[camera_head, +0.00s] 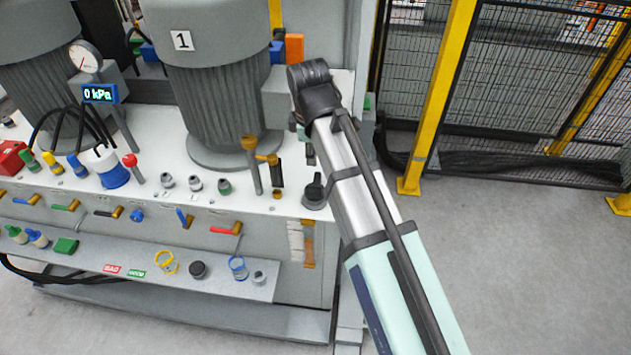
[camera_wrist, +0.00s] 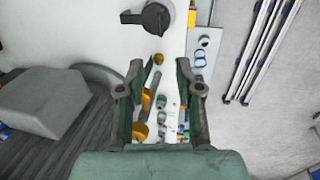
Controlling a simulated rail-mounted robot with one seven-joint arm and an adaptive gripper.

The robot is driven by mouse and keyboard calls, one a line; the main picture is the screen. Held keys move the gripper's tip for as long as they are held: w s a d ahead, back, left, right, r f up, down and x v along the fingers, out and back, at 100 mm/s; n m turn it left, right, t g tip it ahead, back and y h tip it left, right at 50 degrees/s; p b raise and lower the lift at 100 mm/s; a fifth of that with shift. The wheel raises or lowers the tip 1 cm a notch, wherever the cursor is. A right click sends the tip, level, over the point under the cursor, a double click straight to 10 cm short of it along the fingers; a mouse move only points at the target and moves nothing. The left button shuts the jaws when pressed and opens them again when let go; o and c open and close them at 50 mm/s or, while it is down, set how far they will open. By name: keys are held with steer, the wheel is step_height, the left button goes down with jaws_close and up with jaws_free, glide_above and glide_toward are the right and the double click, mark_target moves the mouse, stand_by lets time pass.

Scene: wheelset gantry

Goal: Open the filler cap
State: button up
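The filler cap appears to be the round black cap with a raised grip (camera_head: 314,191), near the right front corner of the white bench top. In the wrist view the black cap (camera_wrist: 156,16) lies at the top, beyond my fingertips. My gripper (camera_wrist: 160,68) is open and empty, with a gap between its two dark fingers. The cap is apart from both fingers. In the head view my arm hides most of the gripper, which is above the bench's right end, behind the cap.
Brass fittings (camera_head: 252,163) stand upright just left of the cap. A large grey motor (camera_head: 215,110) rises behind them. Several small valves line the bench front, above a lower shelf (camera_head: 215,280). A yellow-posted mesh fence (camera_head: 437,100) stands right, with open floor before it.

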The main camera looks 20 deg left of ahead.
steer(key=p, duration=0.2)
glide_above(315, 196)
step_height(315, 196, down, 15)
steer(key=shift+r, duration=0.2)
jaws_close()
